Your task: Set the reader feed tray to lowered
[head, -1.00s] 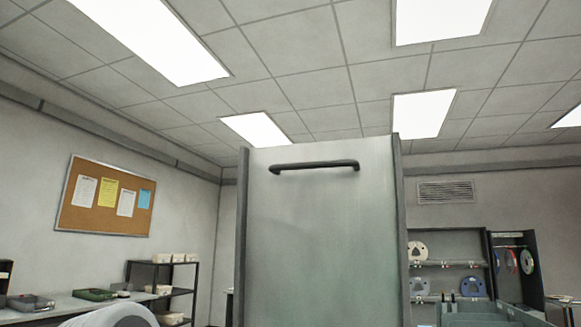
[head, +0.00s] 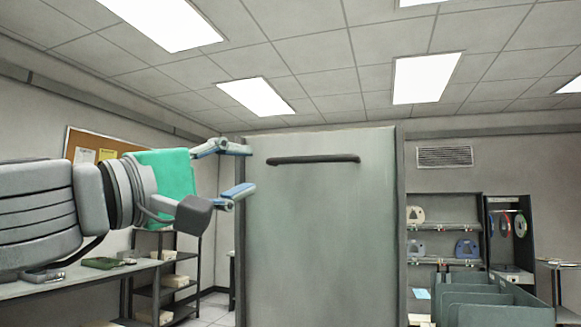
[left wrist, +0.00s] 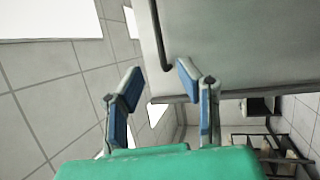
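A tall grey-green panel, which looks like the raised feed tray (head: 320,230), stands upright in the middle of the head view. A dark horizontal bar handle (head: 313,159) runs across its upper part. My left gripper (head: 245,170) is open and empty at the panel's left edge, level with the handle and left of its end. In the left wrist view the left gripper's blue-padded fingers (left wrist: 155,95) are spread apart. The handle (left wrist: 160,35) lies beyond them there, along the panel (left wrist: 240,45). My right gripper is not in view.
A green divided bin (head: 490,300) stands at the lower right, before shelves with reels (head: 445,245). On the left are a bench (head: 80,278), a dark rack (head: 165,275) and a partly covered corkboard (head: 95,145). The space before the panel looks clear.

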